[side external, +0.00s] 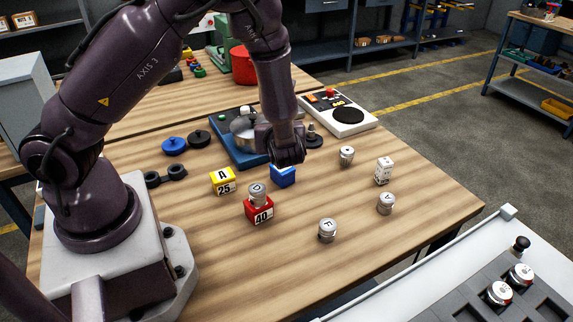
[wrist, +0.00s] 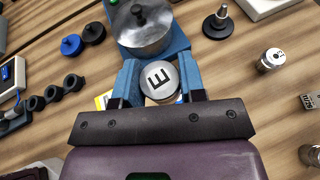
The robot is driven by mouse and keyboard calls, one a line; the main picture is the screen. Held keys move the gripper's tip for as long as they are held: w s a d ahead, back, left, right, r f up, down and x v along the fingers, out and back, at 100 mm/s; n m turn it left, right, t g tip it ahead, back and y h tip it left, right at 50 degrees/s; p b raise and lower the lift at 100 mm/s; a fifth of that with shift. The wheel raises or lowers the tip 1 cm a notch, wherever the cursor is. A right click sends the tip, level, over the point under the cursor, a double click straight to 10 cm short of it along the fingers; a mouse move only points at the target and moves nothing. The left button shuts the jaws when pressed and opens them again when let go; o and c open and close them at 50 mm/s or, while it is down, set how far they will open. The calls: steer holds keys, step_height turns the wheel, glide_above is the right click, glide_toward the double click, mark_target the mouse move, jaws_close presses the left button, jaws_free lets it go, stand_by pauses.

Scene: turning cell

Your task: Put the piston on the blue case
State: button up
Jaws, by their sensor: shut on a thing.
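My gripper (wrist: 160,78) is shut on a silver round piston (wrist: 159,80), whose top bears a letter E, between its two blue fingers. In the side view my gripper points down over the table, and its wrist hides the piston. The blue case (side external: 283,177) sits on the table directly under or just in front of my gripper, its upper part partly covered. I cannot tell whether the piston touches the case. In the wrist view the case cannot be made out beneath the piston.
A red case (side external: 260,212) marked 40 carries another silver piston (side external: 257,192). A yellow case (side external: 223,182) marked 25 stands left. Loose pistons (side external: 327,230) (side external: 386,203) (side external: 346,156) and a white block (side external: 384,171) stand right. A pot (side external: 243,130) on a blue base is behind.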

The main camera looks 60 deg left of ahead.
steer(key=a, duration=0.2)
steer(key=m+t, duration=0.1)
steer(key=t, duration=0.1)
glide_above(282, 174)
steer(key=w+a, duration=0.1)
steer(key=a, duration=0.2)
steer(key=shift+h, duration=0.4)
steer(key=f, duration=0.4)
steer(key=shift+w+d+f, duration=0.15)
steer(key=shift+d+f, duration=0.05)
steer(key=shift+d, duration=0.05)
steer(key=shift+f, duration=2)
steer(key=shift+f, duration=0.2)
steer(key=o, duration=1)
steer(key=shift+c, duration=0.2)
steer(key=shift+r, duration=0.1)
